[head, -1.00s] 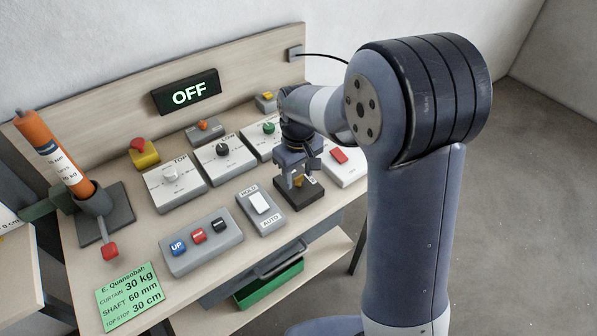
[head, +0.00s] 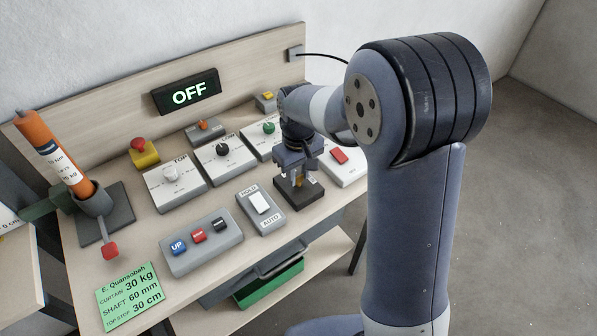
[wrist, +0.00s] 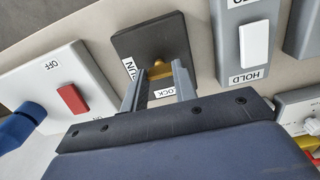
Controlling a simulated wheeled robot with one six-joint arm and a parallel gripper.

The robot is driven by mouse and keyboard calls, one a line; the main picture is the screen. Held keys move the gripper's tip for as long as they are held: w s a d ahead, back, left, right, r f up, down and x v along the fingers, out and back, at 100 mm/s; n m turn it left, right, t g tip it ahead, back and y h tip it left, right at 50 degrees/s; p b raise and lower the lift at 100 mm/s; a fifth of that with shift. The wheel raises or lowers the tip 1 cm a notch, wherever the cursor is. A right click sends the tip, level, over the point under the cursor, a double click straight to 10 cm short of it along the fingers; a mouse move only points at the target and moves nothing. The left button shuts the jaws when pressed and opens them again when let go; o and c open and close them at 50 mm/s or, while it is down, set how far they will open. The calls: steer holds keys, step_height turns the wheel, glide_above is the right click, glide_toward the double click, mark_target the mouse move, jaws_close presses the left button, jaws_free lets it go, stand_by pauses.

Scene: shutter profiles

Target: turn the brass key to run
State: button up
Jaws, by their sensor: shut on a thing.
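The brass key (wrist: 160,68) stands in a black block (wrist: 150,38) on the bench. In the wrist view a RUN label shows left of the key and a partly covered LOCK label below it. My gripper (wrist: 158,80) is over the block with its two fingers shut on the key, one on each side. In the head view the gripper (head: 297,178) reaches down to the black block (head: 300,194) and mostly hides the key. The display (head: 188,93) on the back board reads OFF.
A HOLD/AUTO rocker box (head: 273,216) stands close left of the block, and a box with a red rocker (head: 340,156) is behind it to the right. Knob boxes, a push-button box (head: 200,246) and an orange cylinder (head: 50,150) stand farther left.

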steer(key=shift+c, duration=0.2)
steer(key=o, duration=1)
steer(key=shift+r, duration=0.1)
step_height(320, 180, up, 11)
steer(key=shift+f, duration=0.2)
step_height(320, 180, down, 11)
steer(key=shift+r, duration=0.1)
steer(key=shift+n, duration=0.3)
steer(key=shift+r, duration=0.9)
